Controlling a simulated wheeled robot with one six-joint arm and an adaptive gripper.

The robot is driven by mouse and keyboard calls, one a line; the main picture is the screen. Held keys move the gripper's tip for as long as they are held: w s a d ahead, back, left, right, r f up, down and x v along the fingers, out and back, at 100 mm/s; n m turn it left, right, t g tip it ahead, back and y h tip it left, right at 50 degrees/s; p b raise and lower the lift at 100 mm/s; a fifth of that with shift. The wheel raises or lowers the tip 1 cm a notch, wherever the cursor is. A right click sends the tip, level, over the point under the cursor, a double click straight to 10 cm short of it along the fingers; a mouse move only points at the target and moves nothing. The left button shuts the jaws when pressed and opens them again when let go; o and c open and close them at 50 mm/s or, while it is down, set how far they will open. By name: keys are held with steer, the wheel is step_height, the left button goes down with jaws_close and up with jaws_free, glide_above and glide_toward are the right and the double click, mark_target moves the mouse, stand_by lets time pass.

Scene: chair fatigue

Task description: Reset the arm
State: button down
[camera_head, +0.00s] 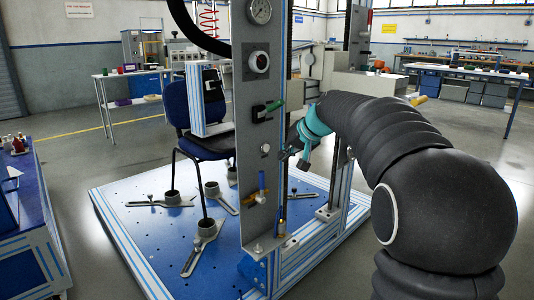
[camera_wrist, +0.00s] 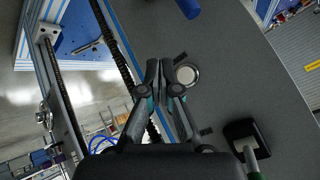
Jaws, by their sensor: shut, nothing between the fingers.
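My gripper (camera_head: 285,154) is in front of the tall grey panel (camera_head: 248,215) of the chair test machine, at the end of my dark arm that reaches in from the right. In the wrist view my gripper (camera_wrist: 160,68) has its two fingers together, with nothing held. A round light button (camera_wrist: 186,74) on the panel shows right beside the fingertips; whether they touch it cannot be told. It also shows in the head view (camera_head: 265,148), left of my gripper.
A green-handled lever (camera_head: 270,108) and a black knob (camera_head: 259,61) are above the button. A blue-handled valve (camera_head: 262,183) is below it. A blue chair (camera_head: 205,145) stands behind the panel on the blue platform (camera_head: 150,235). Open floor lies at the right (camera_head: 480,155).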

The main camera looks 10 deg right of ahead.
steer(key=shift+s+d, duration=0.5)
steer(key=shift+s, duration=0.2)
steer(key=s+d+f+m+g+h, duration=0.1)
steer(key=s+f, duration=0.3)
steer(key=f, duration=0.3)
steer(key=s+a+f+n+h, duration=0.1)
steer(key=s+f, duration=0.1)
steer(key=s, duration=1.5)
steer(key=s+a+f+n+g+h+p, duration=0.1)
steer(key=s+f+h, duration=0.1)
steer(key=s, duration=1.5)
steer(key=shift+s+f, duration=0.3)
steer(key=shift+f, duration=0.3)
